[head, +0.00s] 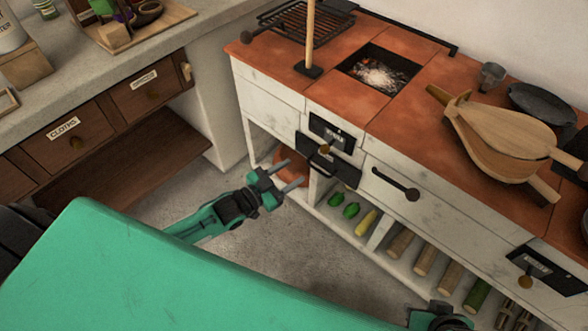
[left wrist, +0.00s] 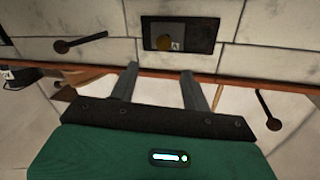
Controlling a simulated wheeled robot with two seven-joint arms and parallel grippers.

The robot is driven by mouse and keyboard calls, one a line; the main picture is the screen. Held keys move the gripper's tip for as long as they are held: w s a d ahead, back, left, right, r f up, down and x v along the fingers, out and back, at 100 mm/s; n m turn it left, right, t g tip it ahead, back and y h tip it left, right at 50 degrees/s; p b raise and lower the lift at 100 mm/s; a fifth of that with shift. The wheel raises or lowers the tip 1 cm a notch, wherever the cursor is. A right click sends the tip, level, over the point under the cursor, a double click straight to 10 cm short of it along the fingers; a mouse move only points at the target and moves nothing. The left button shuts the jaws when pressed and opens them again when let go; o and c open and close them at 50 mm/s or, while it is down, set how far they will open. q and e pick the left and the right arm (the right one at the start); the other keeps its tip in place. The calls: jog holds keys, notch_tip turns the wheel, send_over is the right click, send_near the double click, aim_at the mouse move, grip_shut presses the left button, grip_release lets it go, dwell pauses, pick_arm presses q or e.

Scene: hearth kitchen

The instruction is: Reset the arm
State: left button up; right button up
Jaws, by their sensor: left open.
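My left gripper (head: 287,176) is open and empty in the head view, held in the air in front of the hearth unit (head: 268,97). Its two fingers point toward the unit's open lower shelf. In the left wrist view the two grey fingers of my left gripper (left wrist: 160,80) stand apart with nothing between them. A black plate with a brass knob (left wrist: 178,36) shows beyond them on the white stone front. A small part of my right arm (head: 440,318) shows at the bottom edge of the head view; its fingers cannot be made out.
The tiled top holds a fire pit (head: 380,76), bellows (head: 500,140) and a grill rack (head: 300,22). The lower shelf holds green and yellow vegetables (head: 351,210) and logs (head: 424,255). A drawer counter (head: 75,142) stands left. Bare floor (head: 215,180) lies between.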

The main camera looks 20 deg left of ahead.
dwell(0.5)
